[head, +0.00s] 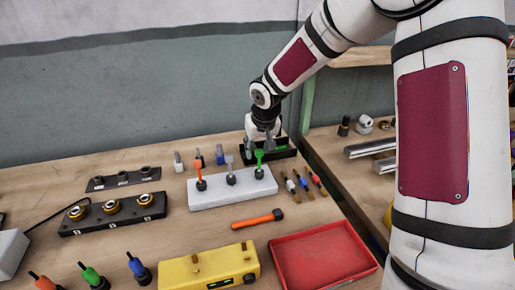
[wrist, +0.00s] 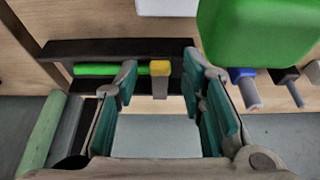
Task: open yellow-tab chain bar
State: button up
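The chain bar is a dark rail (wrist: 110,48) with a green strip (wrist: 95,70) and a yellow tab (wrist: 160,68) at the strip's right end, above a pale grey stem. In the head view the dark rail (head: 285,153) lies at the back right of the bench, partly hidden by my gripper (head: 264,136). In the wrist view my gripper (wrist: 160,88) is open, its teal-padded fingers on either side of the tab and stem. A gap shows on both sides, and nothing is held. Whether the fingertips reach the tab's depth I cannot tell.
A green-handled tool (head: 258,156) stands in a white block (head: 215,198) just in front of my gripper; its green top (wrist: 255,35) looms close in the wrist view. Coloured small tools (head: 302,182) lie right. A red tray (head: 320,255) and yellow box (head: 205,270) are nearer.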

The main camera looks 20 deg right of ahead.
grip_shut()
dwell(0.3)
